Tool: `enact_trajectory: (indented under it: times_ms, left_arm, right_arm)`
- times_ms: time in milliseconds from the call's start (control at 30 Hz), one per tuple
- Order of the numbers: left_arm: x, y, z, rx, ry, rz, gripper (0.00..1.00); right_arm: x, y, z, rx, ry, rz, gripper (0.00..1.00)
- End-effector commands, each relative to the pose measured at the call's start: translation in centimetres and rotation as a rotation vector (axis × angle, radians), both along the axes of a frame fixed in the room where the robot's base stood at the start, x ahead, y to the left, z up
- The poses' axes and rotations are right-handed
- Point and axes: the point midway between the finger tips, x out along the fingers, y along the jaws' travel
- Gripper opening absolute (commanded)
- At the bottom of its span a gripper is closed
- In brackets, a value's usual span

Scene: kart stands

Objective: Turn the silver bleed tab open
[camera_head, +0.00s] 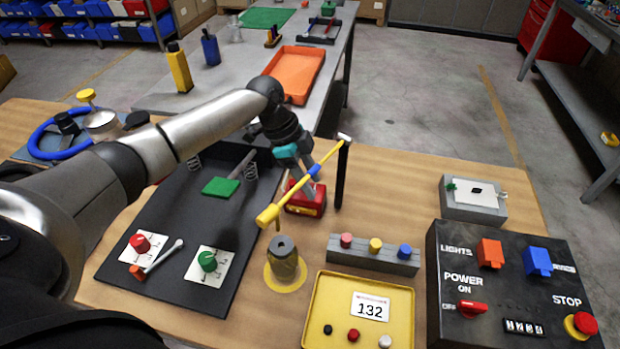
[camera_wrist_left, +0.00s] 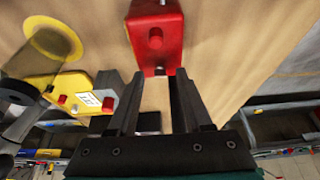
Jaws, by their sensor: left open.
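A red block (camera_head: 306,199) stands on the wooden bench near its middle; it also shows at the top of the left wrist view (camera_wrist_left: 152,18) with a small red knob (camera_wrist_left: 155,38) on its face. My left gripper (camera_head: 310,178) is over this block. In the left wrist view its fingers (camera_wrist_left: 158,75) are apart, tips close to the block's edge, with nothing held between them; I cannot tell if they touch the block. No silver tab can be clearly made out on the block; the gripper and a yellow bar cover part of it. My right gripper is out of view.
The yellow bar (camera_head: 268,215) with a blue band slants up towards a black post (camera_head: 342,175) close to my gripper. A grey cylinder (camera_head: 284,260), a yellow tray (camera_head: 320,325), a black pedal tray (camera_head: 130,272) and a black switch box (camera_head: 470,285) stand around. Bare wood lies right of the post.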

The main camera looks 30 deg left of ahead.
Motion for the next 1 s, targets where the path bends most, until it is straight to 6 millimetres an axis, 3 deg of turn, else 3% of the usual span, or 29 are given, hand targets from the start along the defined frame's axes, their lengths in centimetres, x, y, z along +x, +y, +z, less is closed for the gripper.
enact_trajectory:
  times_ms: [67, 467, 1000]
  left_arm:
    - [0.0, 0.01, 0.01, 0.0, 0.0, 0.0, 0.44]
    - [-0.01, 0.04, 0.05, 0.0, 0.0, 0.0, 0.0]
    - [-0.06, 0.04, 0.16, 0.001, 0.001, 0.016, 0.0]
  right_arm:
    - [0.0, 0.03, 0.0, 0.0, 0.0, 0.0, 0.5]
    - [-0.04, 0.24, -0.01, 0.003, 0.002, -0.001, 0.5]
    - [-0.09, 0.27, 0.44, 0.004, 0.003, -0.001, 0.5]
